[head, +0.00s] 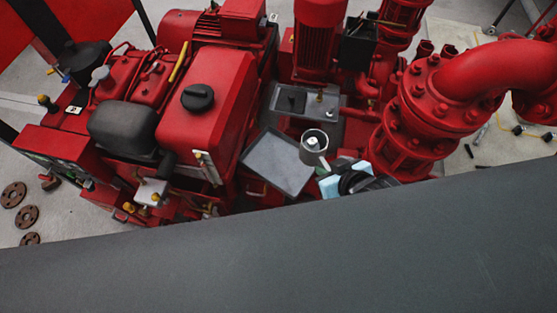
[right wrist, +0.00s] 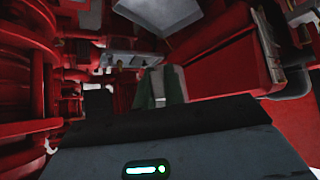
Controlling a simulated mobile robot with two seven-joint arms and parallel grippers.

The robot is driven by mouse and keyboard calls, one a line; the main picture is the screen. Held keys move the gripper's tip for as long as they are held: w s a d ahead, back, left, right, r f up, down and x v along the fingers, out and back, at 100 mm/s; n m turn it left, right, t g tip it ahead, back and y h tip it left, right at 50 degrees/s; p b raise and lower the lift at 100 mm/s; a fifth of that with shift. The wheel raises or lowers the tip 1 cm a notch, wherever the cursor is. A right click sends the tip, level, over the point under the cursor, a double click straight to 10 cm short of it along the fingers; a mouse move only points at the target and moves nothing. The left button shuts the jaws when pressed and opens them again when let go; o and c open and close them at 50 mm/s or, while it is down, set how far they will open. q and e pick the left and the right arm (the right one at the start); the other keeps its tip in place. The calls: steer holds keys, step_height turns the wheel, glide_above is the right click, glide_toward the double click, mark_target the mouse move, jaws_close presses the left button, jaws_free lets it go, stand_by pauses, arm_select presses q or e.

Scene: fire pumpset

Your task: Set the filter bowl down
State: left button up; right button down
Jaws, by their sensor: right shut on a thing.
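The filter bowl (head: 313,143) is a small grey metal cup with a round opening, seen from above in the head view. It is at the right edge of a flat grey tray (head: 262,188); I cannot tell whether it touches the tray. My right gripper (head: 324,169) is shut on the bowl from its lower right side. In the right wrist view, the green-padded fingers (right wrist: 160,92) are close together with a grey piece between them. The bowl's underside is hidden. My left gripper is not in view.
A red engine (head: 205,110) stands left of the tray. Large red flanged pipes (head: 425,100) stand close on the right. A second grey tray (head: 318,103) with a black square piece lies behind. Several brown rings (head: 27,216) lie on the floor at far left.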

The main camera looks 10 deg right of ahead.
steer(key=w+a+f+n+g+y+b, duration=0.1)
steer(key=w+a+f+n+y+b, duration=0.25)
steer(key=w+f+b, duration=0.45)
arm_select(q)
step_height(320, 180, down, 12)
steer(key=b, duration=0.4)
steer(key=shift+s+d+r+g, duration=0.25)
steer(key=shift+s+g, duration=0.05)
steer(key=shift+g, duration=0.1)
arm_select(e)
steer(key=n+g, duration=0.1)
steer(key=n, duration=0.1)
glide_above(287, 167)
steer(key=s+d, duration=0.2)
steer(key=s, duration=0.1)
step_height(287, 167, down, 7)
steer(key=shift+w+d+r, duration=0.15)
steer(key=shift+w+d, duration=0.05)
steer(key=shift+w, duration=0.05)
steer(key=shift+y, duration=0.25)
step_height(287, 167, down, 6)
steer(key=shift+r+b, duration=0.1)
steer(key=shift+b, duration=0.8)
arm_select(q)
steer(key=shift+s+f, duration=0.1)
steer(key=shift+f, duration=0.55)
arm_select(e)
steer(key=shift+f, duration=0.25)
